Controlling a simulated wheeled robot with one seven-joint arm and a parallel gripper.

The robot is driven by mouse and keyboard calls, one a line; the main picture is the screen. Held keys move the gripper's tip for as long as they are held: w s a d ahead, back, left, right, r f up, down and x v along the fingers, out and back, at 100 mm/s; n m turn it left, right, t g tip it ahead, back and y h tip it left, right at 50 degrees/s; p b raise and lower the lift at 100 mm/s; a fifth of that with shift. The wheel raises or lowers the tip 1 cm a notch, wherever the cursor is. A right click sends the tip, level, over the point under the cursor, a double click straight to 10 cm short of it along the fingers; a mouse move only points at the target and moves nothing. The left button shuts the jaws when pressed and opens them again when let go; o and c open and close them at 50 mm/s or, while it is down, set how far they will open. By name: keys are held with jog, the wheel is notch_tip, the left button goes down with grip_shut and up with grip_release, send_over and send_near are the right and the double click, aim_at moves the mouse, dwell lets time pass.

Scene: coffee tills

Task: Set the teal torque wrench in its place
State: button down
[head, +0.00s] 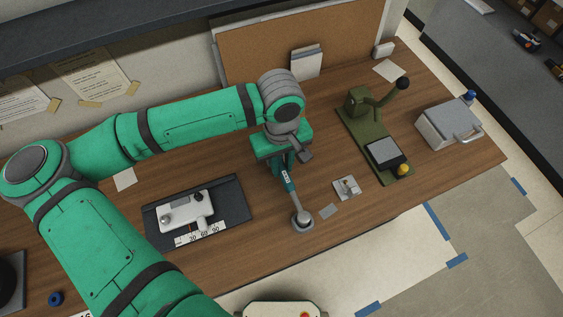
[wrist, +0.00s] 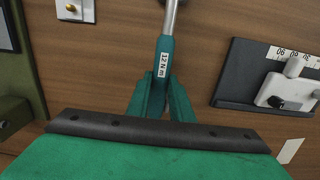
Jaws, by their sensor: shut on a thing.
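The torque wrench has a teal handle (head: 289,181) with a white label, which reads "12 N m" in the wrist view (wrist: 164,62), and a grey metal shaft. My gripper (head: 284,164) is shut on the teal handle; its teal fingers also show in the wrist view (wrist: 163,95). The shaft slants down toward the front edge of the bench, ending at a round grey piece (head: 302,221). I cannot tell whether that piece belongs to the wrench or lies under it.
On the wooden bench (head: 255,240), a dark board (head: 236,198) with a pale device and number scale lies left. A small metal plate (head: 346,188), a green lever press (head: 357,124) and a grey box (head: 447,124) stand right. A corkboard (head: 260,50) stands behind.

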jog(key=c, duration=1.5)
grip_release()
notch_tip(320, 180, up, 11)
jog(key=shift+w+f, duration=0.1)
jog(key=shift+w, duration=0.05)
